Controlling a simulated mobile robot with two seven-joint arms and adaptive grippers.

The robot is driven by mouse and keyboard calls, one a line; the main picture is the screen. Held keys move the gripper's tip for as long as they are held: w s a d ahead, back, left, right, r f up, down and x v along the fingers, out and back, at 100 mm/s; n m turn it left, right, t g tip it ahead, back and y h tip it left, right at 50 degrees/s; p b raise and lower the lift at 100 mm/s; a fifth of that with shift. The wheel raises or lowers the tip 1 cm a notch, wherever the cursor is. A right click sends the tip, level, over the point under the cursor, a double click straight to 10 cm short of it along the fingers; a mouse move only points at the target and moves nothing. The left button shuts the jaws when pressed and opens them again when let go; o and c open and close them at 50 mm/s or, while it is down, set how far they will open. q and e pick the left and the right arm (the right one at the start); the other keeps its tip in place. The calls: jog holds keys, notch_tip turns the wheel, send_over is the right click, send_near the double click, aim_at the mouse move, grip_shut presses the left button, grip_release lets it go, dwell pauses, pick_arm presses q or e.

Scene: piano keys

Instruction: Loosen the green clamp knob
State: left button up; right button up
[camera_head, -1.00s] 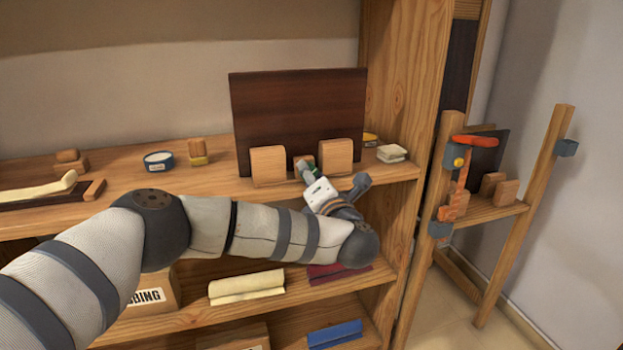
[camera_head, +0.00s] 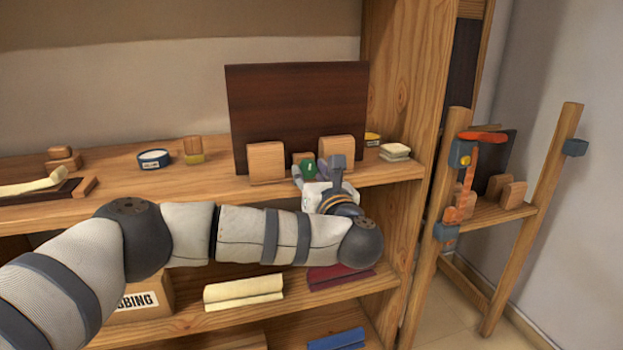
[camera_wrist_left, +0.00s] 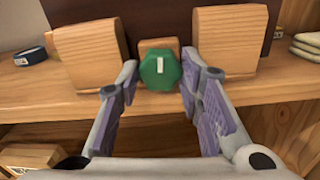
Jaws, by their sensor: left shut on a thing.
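The green clamp knob (camera_wrist_left: 160,70) is a faceted knob with a short, upright white mark on its face. It sits in front of a small wooden block, between two larger wooden blocks (camera_wrist_left: 88,55) (camera_wrist_left: 229,40). In the head view the knob (camera_head: 309,169) shows at the shelf's front, below a dark upright board (camera_head: 297,108). My left gripper (camera_wrist_left: 159,82) is shut on the knob, with one finger at each side of it; it also shows in the head view (camera_head: 311,172). My right gripper is not in view.
On the shelf to the left are a blue-rimmed tin (camera_head: 154,159) and a small wooden block piece (camera_head: 193,150). Pale pads (camera_head: 395,152) lie at the right, near the wooden side panel (camera_head: 400,80). A wooden stand with an orange clamp (camera_head: 468,180) stands farther right.

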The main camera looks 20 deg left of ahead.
pick_arm(q)
jog(key=shift+r+n, duration=0.1)
jog(key=shift+n, duration=0.4)
dwell(0.3)
jog(key=o, duration=1.2)
